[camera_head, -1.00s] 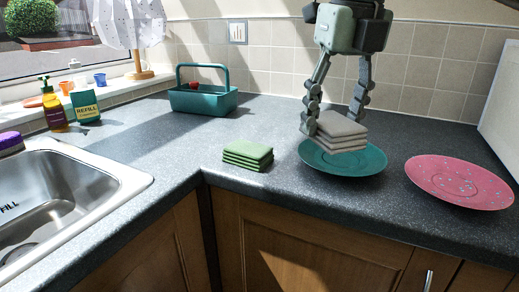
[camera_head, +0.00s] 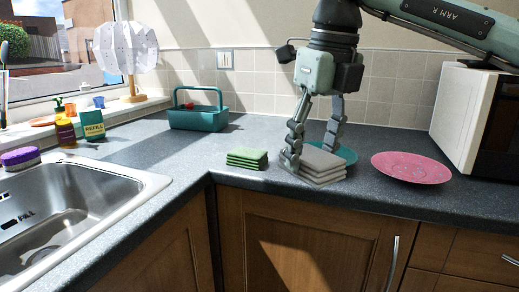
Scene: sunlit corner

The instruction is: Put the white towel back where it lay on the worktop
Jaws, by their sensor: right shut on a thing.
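The white towel (camera_head: 322,167) is a folded stack between the fingers of my right gripper (camera_head: 311,156), which is shut on it. The towel is low at the worktop (camera_head: 230,191), near its front edge, and covers the front of the teal plate (camera_head: 347,153) in the head view. Whether its underside touches the worktop is hard to tell. A folded green towel (camera_head: 247,158) lies to its left, apart from it. My left gripper is not in view.
A pink speckled plate (camera_head: 411,168) lies to the right, before a white microwave-like box (camera_head: 455,116). A teal basket (camera_head: 198,118) stands at the back. The sink (camera_head: 75,200) is at the left. Bare worktop lies between sink and green towel.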

